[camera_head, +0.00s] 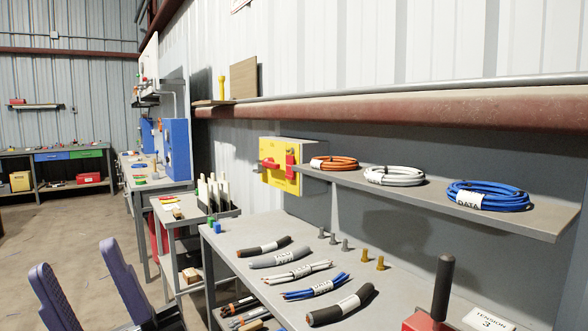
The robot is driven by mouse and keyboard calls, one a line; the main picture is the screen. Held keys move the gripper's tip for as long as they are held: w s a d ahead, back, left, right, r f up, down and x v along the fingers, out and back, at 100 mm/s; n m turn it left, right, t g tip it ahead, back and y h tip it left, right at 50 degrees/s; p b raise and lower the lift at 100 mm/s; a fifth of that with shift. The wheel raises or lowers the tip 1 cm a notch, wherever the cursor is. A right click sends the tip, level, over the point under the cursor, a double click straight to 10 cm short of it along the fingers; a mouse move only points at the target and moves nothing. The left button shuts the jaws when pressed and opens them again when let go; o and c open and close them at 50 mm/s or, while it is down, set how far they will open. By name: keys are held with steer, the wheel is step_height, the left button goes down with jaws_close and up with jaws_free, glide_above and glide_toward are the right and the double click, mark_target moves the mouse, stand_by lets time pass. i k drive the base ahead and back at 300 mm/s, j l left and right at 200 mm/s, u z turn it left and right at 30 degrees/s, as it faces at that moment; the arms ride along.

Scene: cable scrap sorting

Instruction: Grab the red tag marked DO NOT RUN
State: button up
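No tag reading DO NOT RUN can be made out at this distance. A yellow-fronted box (279,168) on the wall carries a red horizontal handle (270,163) and a red upright piece (290,167) at its right side. I cannot tell whether either is the tag. Small flat red and yellow pieces (170,200) lie on the grey cart further back; any writing is unreadable. My gripper (76,256), with two purple fingers, is at the lower left. Its fingers are wide apart with nothing between them, well away from the box and cart.
A grey bench (232,262) holds several cable bundles, metal posts and a black-handled red tool (438,295). Above it, a shelf (455,208) bears orange, white and blue coils. The grey cart (166,215) stands beyond the bench. Open floor (70,228) lies at the left.

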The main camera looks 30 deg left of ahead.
mark_target(289, 158)
steer(key=i+j, duration=0.15)
steer(key=j, duration=0.25)
steer(key=i+j, duration=0.15)
steer(key=j, duration=0.25)
steer(key=i+j+z, duration=0.1)
steer(key=j, duration=0.3)
steer(key=i+j, duration=0.2)
steer(key=j, duration=0.2)
steer(key=i+j, duration=0.15)
steer(key=j, duration=0.25)
steer(key=z, duration=0.05)
